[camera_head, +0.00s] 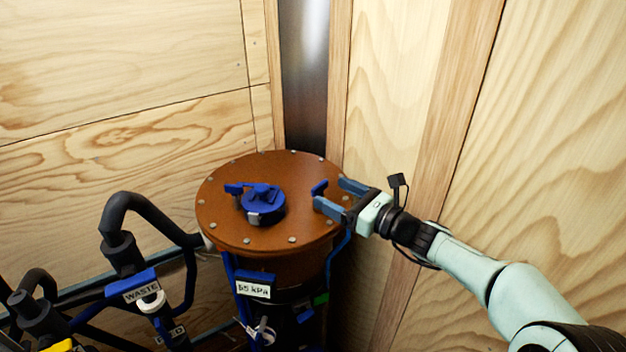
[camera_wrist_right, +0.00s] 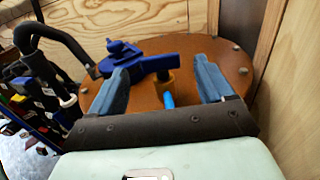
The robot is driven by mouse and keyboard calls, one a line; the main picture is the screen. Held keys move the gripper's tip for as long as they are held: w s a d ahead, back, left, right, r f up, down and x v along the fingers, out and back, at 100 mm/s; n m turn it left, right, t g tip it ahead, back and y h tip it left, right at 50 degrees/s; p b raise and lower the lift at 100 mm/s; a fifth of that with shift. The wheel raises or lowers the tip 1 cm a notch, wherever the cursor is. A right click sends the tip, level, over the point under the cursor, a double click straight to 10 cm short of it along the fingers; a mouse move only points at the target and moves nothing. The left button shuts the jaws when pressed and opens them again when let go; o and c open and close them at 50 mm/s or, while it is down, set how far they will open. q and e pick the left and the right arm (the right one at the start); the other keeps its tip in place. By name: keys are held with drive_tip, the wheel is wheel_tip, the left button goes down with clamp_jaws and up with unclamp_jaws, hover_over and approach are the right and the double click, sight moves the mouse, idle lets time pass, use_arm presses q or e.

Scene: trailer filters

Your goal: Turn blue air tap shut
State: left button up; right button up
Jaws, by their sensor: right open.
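The blue air tap (camera_head: 320,187) is at the right side of the round brown lid (camera_head: 240,232). In the right wrist view the tap's blue lever (camera_wrist_right: 163,64) sits on a brass-coloured body, with a light blue hose (camera_wrist_right: 168,100) below it. My right gripper (camera_head: 328,193) is open at the lid's right edge. In the right wrist view its two blue-grey fingers (camera_wrist_right: 160,72) stand either side of the tap, with a gap on the right. Whether the left finger touches the lever I cannot tell. My left gripper is not in view.
A blue round fitting (camera_head: 262,200) stands on the lid, left of the tap. Black pipes and a WASTE label (camera_head: 141,291) are at the left. A 65 kPa label (camera_head: 254,290) is on the drum's front. Wooden walls (camera_head: 400,80) close in behind and right.

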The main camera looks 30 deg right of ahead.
sight(322, 187)
drive_tip(key=p+x, duration=0.1)
drive_tip(key=x, duration=0.6)
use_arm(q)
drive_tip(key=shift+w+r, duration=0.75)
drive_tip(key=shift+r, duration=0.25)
